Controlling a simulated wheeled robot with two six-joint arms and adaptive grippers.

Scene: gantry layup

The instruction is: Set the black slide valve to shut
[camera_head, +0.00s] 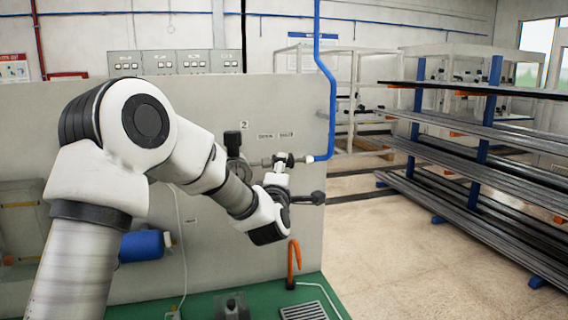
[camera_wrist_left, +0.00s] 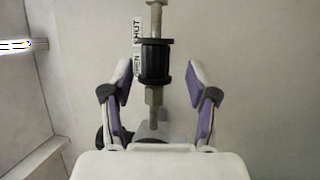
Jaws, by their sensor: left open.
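The black slide valve (camera_wrist_left: 155,62) is a ribbed black sleeve on a straight metal rod in the left wrist view. Behind it are small labels, SHUT (camera_wrist_left: 138,30) and OPEN (camera_wrist_left: 137,68). The sleeve lies mostly alongside OPEN, its upper end near SHUT. My left gripper (camera_wrist_left: 157,80) is open, with one purple-padded finger on each side of the sleeve and a visible gap on both sides. In the head view my left gripper (camera_head: 281,172) is at the pipe on the grey panel and partly covers the valve. My right gripper is not in view.
A blue pipe (camera_head: 327,100) runs down the panel's right edge to the valve line. An orange hook-shaped handle (camera_head: 293,262) stands below. Racks with long dark bars (camera_head: 470,190) stand right, with clear floor before them.

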